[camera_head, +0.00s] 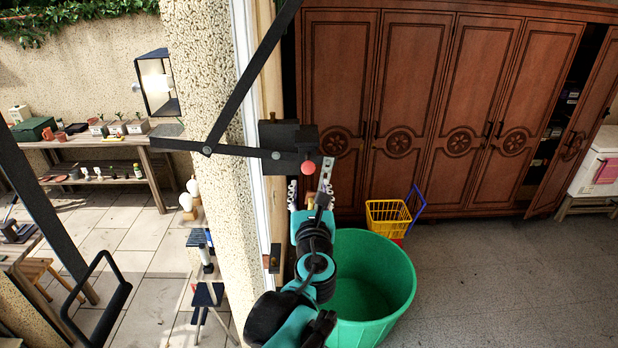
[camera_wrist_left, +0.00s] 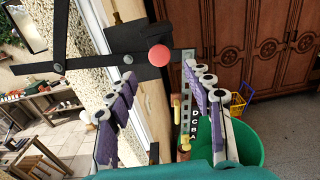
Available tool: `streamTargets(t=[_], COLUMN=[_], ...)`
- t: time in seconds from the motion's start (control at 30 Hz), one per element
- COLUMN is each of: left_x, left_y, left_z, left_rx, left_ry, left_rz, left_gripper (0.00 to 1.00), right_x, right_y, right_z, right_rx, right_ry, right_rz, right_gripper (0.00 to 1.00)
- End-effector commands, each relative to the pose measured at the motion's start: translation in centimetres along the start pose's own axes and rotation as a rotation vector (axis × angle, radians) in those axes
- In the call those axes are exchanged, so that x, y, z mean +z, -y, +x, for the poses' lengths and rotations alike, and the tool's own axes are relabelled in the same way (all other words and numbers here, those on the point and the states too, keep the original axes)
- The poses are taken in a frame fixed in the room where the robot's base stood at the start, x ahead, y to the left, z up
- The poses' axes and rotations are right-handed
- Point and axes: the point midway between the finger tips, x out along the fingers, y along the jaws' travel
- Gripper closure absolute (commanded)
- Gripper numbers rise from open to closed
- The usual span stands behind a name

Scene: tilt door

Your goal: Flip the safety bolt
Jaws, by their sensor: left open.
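A black latch box (camera_head: 284,138) sits on the wooden frame edge, with a red round knob (camera_head: 308,168) at its lower right. In the left wrist view the red knob (camera_wrist_left: 158,55) is ahead, past the fingertips. My left gripper (camera_head: 311,192) is open just below the knob, with no visible contact. In the left wrist view its purple-padded fingers (camera_wrist_left: 155,88) are spread wide, with nothing held. Brass-coloured parts (camera_wrist_left: 177,108) and a grey plate with letters (camera_wrist_left: 193,112) show between the fingers. Which part is the safety bolt is not clear. My right gripper is out of view.
Black linkage bars (camera_head: 240,90) join the latch box from the left. A yellow basket (camera_head: 388,217) and a wooden wardrobe (camera_head: 410,110) are behind. Open floor (camera_head: 500,285) lies at right.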

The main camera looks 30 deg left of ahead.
Motion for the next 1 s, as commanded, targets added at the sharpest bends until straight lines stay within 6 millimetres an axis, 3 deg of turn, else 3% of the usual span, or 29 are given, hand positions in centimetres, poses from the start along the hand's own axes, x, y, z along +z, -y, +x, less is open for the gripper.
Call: streamTargets(t=[0.23, 0.8, 0.9, 0.97, 1.0], left_x=[0.0, -0.2, -2.0, -4.4, -6.4], left_y=[0.3, 0.2, -0.2, -0.8, -1.2], left_z=[-2.5, -2.7, -3.0, -3.3, -3.6], left_rx=[-0.001, 0.001, 0.013, 0.029, 0.047], left_ry=[0.0, -0.002, -0.025, -0.057, -0.084], left_rz=[0.001, -0.006, -0.083, -0.187, -0.282], left_gripper=[0.48, 0.48, 0.48, 0.48, 0.48], right_x=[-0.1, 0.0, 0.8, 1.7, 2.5], right_y=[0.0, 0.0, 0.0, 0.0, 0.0], right_z=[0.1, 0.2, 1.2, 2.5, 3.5], right_rx=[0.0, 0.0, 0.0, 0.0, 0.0], right_ry=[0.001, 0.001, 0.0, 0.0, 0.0], right_rz=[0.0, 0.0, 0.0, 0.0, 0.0], right_gripper=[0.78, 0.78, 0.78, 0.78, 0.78])
